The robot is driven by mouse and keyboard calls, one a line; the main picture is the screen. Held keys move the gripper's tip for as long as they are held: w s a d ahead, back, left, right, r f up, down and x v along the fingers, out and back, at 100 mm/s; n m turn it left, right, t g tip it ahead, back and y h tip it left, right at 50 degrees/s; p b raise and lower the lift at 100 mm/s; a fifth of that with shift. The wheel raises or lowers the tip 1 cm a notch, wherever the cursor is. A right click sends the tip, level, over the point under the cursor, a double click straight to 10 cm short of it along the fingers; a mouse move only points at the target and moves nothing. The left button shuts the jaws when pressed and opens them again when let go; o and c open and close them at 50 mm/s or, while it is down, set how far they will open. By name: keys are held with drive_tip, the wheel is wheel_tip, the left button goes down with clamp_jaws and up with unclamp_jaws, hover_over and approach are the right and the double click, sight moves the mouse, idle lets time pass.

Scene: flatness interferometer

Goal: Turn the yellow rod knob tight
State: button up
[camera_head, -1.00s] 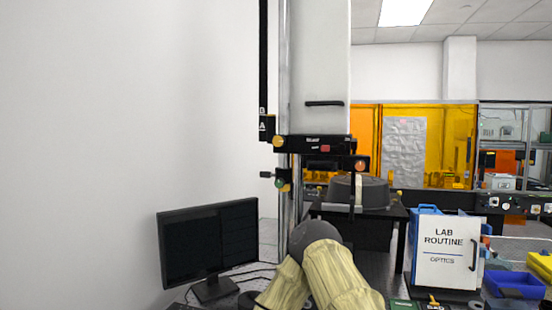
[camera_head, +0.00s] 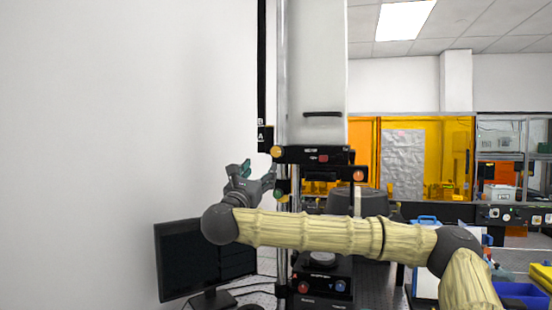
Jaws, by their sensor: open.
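The yellow rod knob (camera_head: 277,151) is a small round knob at the left end of a black crossbar (camera_head: 315,155), beside the vertical metal rod (camera_head: 282,90). My gripper (camera_head: 258,170) is open and points up, just below and left of the yellow knob in the picture. Its fingers look empty and apart from the knob, though the depth between them is hard to tell. A green knob (camera_head: 280,194) shows right beside the fingers, partly crowded by them. My forearm crosses the lower middle and hides part of the instrument below the crossbar.
An orange knob (camera_head: 359,175) sits at the bar's right. A monitor (camera_head: 187,262) stands at lower left. Below my arm is a black unit with red and blue knobs (camera_head: 322,280). Blue bins (camera_head: 521,292) lie at lower right. Left of my gripper is bare wall.

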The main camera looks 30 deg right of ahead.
sight(276, 153)
drive_tip(key=shift+m+g+h, duration=0.3)
drive_tip(key=shift+m, duration=0.1)
drive_tip(key=p+x, duration=0.1)
drive_tip(key=x, duration=0.2)
drive_tip(key=p+x, duration=0.2)
drive_tip(key=x, duration=0.1)
drive_tip(key=p+x, duration=0.1)
drive_tip(key=x, duration=0.3)
drive_tip(key=shift+s+d+r, duration=0.1)
drive_tip(key=shift+s+r, duration=0.25)
drive_tip(key=shift+s, duration=0.05)
drive_tip(key=shift+p+x, duration=0.5)
drive_tip(key=shift+x, duration=0.3)
drive_tip(key=shift+f, duration=0.1)
drive_tip(key=c, duration=1)
